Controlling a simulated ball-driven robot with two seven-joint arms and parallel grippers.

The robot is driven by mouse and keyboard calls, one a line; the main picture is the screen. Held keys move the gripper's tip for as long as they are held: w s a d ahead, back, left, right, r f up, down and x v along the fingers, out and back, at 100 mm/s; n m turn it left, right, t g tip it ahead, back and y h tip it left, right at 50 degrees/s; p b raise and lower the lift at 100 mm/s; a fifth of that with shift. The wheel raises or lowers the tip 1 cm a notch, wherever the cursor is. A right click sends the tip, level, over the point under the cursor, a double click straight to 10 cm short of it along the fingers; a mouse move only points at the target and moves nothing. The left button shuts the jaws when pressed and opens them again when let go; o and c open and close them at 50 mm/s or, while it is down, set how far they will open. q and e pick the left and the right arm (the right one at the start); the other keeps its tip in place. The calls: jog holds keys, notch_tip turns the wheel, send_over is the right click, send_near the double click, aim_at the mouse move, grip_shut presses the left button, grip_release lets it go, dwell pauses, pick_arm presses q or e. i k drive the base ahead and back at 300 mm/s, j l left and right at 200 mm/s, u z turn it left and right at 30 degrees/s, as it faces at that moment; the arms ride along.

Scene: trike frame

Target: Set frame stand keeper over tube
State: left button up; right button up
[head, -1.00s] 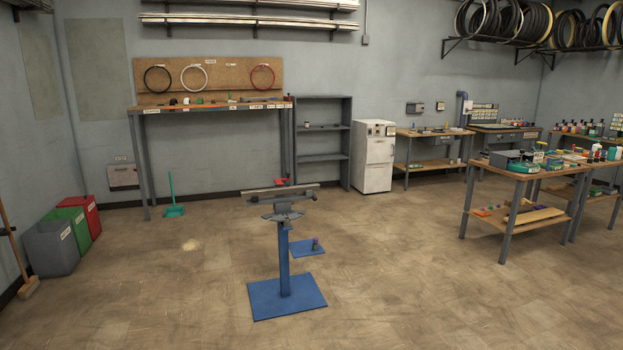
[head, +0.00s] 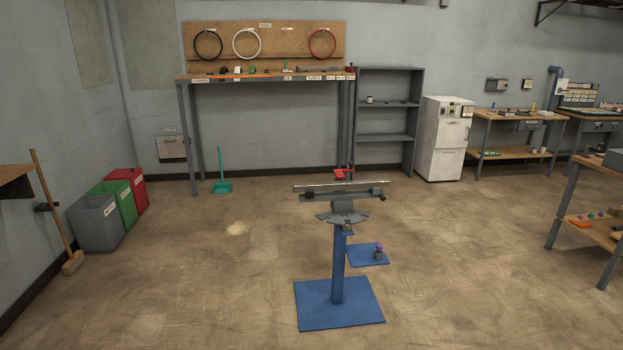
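The frame stand (head: 338,270) is in the middle of the head view, a blue post on a square blue base plate. Its grey head (head: 345,212) carries a long grey horizontal bar. A thin, light tube (head: 335,186) appears to lie along the top of this bar. A small red part (head: 343,174) shows just above and behind the bar; I cannot tell whether it is the keeper or whether it touches the tube. Neither of my grippers is in view.
A workbench (head: 265,77) and a grey shelf (head: 388,135) stand at the back wall. Bins (head: 97,222) are at left, a table (head: 590,205) at right. Floor around the stand is clear.

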aim_at(339, 173)
jog(key=i+j, duration=0.1)
jog(key=i, duration=2.55)
jog(key=l+z, duration=0.05)
jog(key=l, duration=0.05)
